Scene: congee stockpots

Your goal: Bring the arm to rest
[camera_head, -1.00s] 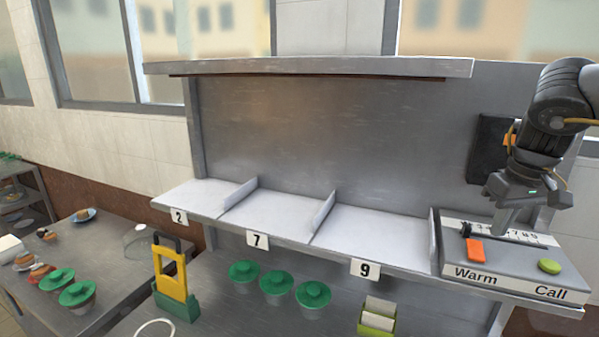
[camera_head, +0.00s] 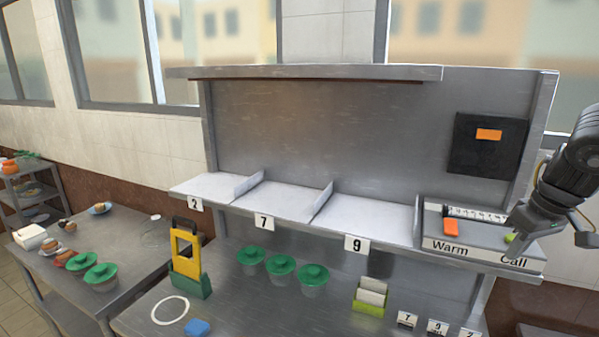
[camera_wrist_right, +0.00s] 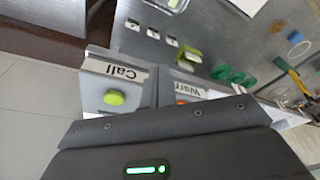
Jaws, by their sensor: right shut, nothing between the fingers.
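My right gripper (camera_head: 548,222) is at the right edge of the head view, by the control panel (camera_head: 480,245) with the "Warm" and "Call" labels. It is shut and holds nothing. It partly covers the Call end of the panel and the green button (camera_head: 510,239); I cannot tell whether it touches them. My left gripper is not in view.
A steel shelf with bays marked 2, 7 and 9 (camera_head: 355,245) stands ahead. Below are green-lidded pots (camera_head: 281,268), a yellow-green holder (camera_head: 186,262) and a card holder (camera_head: 370,296). A side table (camera_head: 135,240) is at left. Open floor shows in the wrist view.

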